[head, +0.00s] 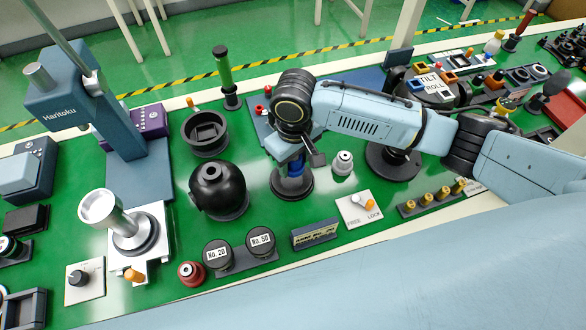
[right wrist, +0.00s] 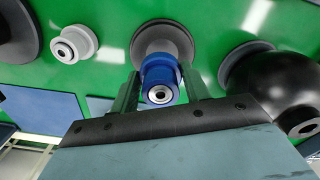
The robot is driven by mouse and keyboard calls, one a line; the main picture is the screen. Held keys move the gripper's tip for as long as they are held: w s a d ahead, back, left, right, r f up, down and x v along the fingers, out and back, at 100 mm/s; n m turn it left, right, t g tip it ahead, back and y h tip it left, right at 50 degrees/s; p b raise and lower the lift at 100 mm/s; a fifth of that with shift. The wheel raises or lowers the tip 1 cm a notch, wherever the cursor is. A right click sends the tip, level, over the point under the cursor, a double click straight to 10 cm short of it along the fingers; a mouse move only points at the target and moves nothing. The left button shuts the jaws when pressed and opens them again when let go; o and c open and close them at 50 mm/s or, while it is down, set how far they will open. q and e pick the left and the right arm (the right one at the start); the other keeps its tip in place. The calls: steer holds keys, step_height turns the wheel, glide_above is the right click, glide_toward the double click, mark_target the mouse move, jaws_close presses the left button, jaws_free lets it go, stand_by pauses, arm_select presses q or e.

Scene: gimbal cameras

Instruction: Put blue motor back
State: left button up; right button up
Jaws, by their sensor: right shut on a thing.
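The blue motor (head: 295,168) is a short blue cylinder. It stands upright at or just over a dark round base (head: 292,186); I cannot tell whether the two touch. My right gripper (head: 297,160) comes down over the motor from above and is shut on it. In the right wrist view the blue motor (right wrist: 160,76) sits between the two fingers (right wrist: 160,92), its dark-centred end facing the camera. The round grey base (right wrist: 166,38) shows behind it. My left gripper is not in view.
A black ball (head: 218,188) stands left of the base, and a small white cylinder (head: 343,163) right of it. A FREE/LOCK switch plate (head: 358,208), a dark label block (head: 315,234) and No. 20 and No. 50 weights (head: 217,254) lie in front. The TILT ROLL unit (head: 432,88) is behind right.

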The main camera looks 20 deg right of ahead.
mark_target(293, 170)
steer(key=shift+w+f, duration=0.1)
steer(key=shift+f, duration=0.6)
step_height(293, 170, down, 2)
steer(key=shift+f+b, duration=0.25)
steer(key=shift+b, duration=0.15)
steer(key=shift+f, duration=0.25)
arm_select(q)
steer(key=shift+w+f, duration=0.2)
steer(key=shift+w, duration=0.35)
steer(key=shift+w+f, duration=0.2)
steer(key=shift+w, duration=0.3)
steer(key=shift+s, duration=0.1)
arm_select(e)
steer(key=shift+f, duration=0.1)
